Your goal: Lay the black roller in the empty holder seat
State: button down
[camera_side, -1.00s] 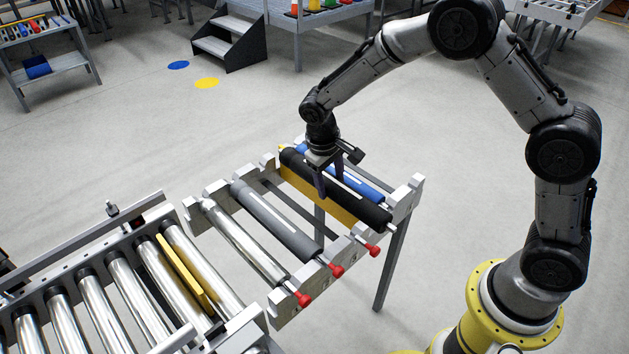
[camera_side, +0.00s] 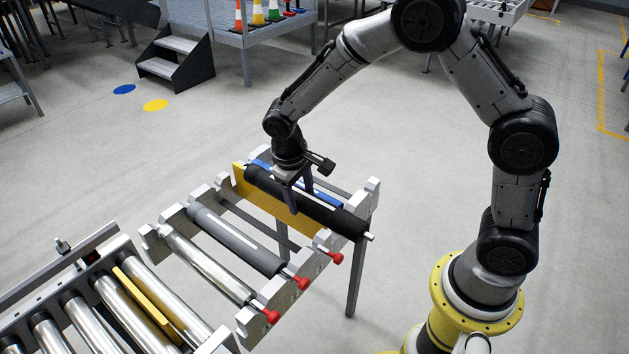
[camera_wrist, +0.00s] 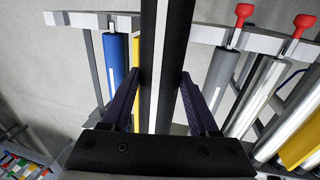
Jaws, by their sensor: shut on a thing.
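My gripper (camera_side: 297,200) is shut on the black roller (camera_side: 318,212), near its middle. The roller has a white stripe and a bare metal shaft end. In the wrist view the black roller (camera_wrist: 164,60) runs upright between my fingers (camera_wrist: 158,92). It is above the holder (camera_side: 372,190), alongside the blue roller (camera_side: 333,200), and partly hides that roller. The seat with a red knob (camera_side: 337,258), between the grey roller (camera_side: 235,238) and the blue one, shows no roller in it. In the wrist view the black roller hides part of the rail there.
A yellow plate (camera_side: 283,213) stands in the holder beside and below the black roller. A steel roller (camera_side: 205,262) lies left of the grey one. Conveyor rollers (camera_side: 92,320) are at lower left. Open floor (camera_side: 420,180) lies to the right.

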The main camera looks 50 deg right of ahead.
jog(key=shift+r, duration=0.1)
jog(key=shift+w+r+n, duration=0.15)
jog(key=shift+n, duration=0.85)
jog(key=w, duration=0.1)
jog(key=w+r, duration=0.1)
jog(key=w, duration=0.1)
jog(key=shift+w+d+r, duration=0.2)
jog(key=shift+w+d, duration=0.1)
jog(key=shift+w, duration=0.1)
jog(key=w+d+f, duration=0.2)
jog(key=w+d, duration=0.9)
jog(key=d, duration=0.4)
jog(key=s+d+f+m, duration=0.1)
jog(key=d+f+m, duration=0.1)
jog(key=d+f, duration=0.6)
jog(key=shift+d, duration=0.3)
jog(key=shift+f, duration=0.2)
jog(key=shift+f, duration=2.05)
